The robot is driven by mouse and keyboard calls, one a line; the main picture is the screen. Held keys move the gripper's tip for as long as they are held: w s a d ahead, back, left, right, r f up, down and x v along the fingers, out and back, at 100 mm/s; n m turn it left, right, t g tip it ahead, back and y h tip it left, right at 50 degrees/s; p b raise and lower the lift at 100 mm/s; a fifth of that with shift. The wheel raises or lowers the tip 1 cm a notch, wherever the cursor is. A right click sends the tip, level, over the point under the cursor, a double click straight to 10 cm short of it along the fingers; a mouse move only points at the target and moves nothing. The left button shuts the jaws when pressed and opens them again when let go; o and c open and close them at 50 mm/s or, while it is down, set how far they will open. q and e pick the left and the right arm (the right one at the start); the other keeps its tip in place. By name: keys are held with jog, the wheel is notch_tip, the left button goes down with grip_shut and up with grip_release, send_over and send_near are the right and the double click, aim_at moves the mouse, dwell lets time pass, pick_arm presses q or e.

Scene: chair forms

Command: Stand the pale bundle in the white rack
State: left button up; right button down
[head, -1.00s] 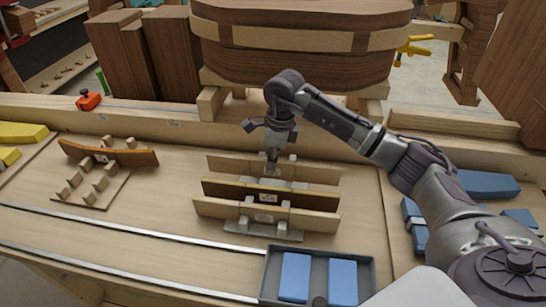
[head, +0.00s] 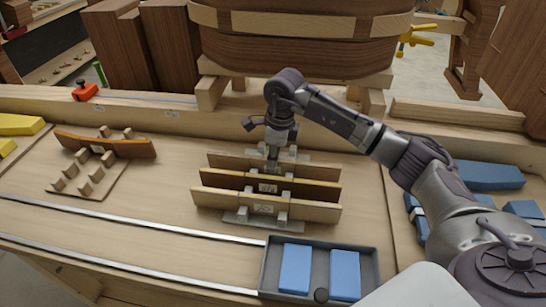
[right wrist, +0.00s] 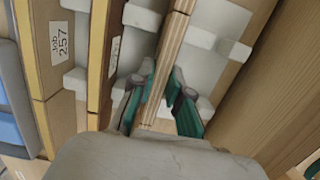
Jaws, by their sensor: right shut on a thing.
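The white rack (head: 240,219) stands mid-bench with several upright posts; its posts also show in the right wrist view (right wrist: 141,17). The pale bundle (head: 232,161), a layered strip on edge, is at the rack's rear slot, behind a dark bundle (head: 222,181) and a light-faced front bundle (head: 220,202). My right gripper (head: 272,165) reaches down from above, shut on the pale bundle near its middle. In the right wrist view its teal fingertips (right wrist: 162,73) lie on either side of the bundle's edge (right wrist: 172,50). Whether the bundle's underside touches the rack is hidden. My left gripper is out of view.
A grey tray (head: 371,262) with two blue blocks stands in front of the rack. A brown curved strip (head: 130,147) rests on a pegged wooden board (head: 65,190) at left. More blue blocks (head: 488,175) lie at right. A large wooden form (head: 300,55) stands behind.

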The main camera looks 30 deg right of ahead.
jog(key=shift+f, duration=0.15)
jog(key=c, duration=1.1)
grip_release()
jog(key=shift+o, duration=0.2)
